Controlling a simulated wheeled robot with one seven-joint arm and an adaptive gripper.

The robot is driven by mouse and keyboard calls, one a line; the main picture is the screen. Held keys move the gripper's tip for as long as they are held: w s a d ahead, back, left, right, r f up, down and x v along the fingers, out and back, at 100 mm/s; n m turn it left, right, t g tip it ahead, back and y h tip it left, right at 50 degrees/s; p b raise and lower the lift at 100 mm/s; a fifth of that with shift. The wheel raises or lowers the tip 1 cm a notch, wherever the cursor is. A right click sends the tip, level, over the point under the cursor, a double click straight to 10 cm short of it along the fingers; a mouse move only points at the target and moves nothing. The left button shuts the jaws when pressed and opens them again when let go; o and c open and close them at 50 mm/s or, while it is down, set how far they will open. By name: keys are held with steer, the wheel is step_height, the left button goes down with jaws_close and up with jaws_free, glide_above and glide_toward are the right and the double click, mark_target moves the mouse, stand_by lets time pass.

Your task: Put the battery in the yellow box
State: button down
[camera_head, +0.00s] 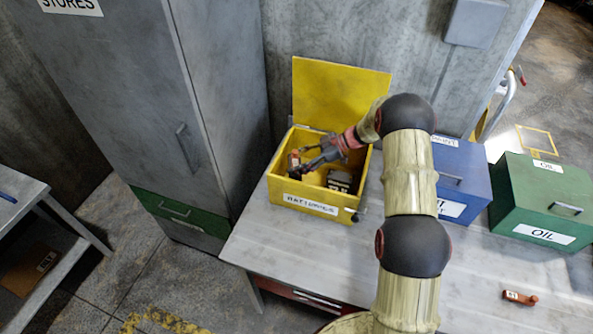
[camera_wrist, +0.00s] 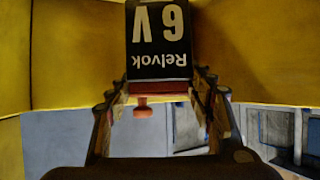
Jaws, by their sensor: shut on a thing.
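The yellow box (camera_head: 290,190) stands on the table with its lid (camera_head: 335,92) open and a label on its front. My gripper (camera_head: 303,160) reaches down into the box opening from the right. In the wrist view, my gripper (camera_wrist: 163,85) is shut on the battery (camera_wrist: 158,40), a black block reading "Relvok 6V" with a red band. In the head view the held battery (camera_head: 293,160) shows small at the fingertips, near the left inner wall. Whether it touches the box floor cannot be told.
Another dark block (camera_head: 340,181) lies inside the box. A blue box (camera_head: 462,180) and a green oil box (camera_head: 540,205) stand to the right. A small red item (camera_head: 520,297) lies on the table (camera_head: 290,248). A grey cabinet (camera_head: 130,90) stands left.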

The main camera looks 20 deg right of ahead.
step_height(320, 180, down, 3)
steer(key=shift+w+f, duration=0.1)
steer(key=shift+f, duration=0.05)
steer(key=shift+f, duration=0.3)
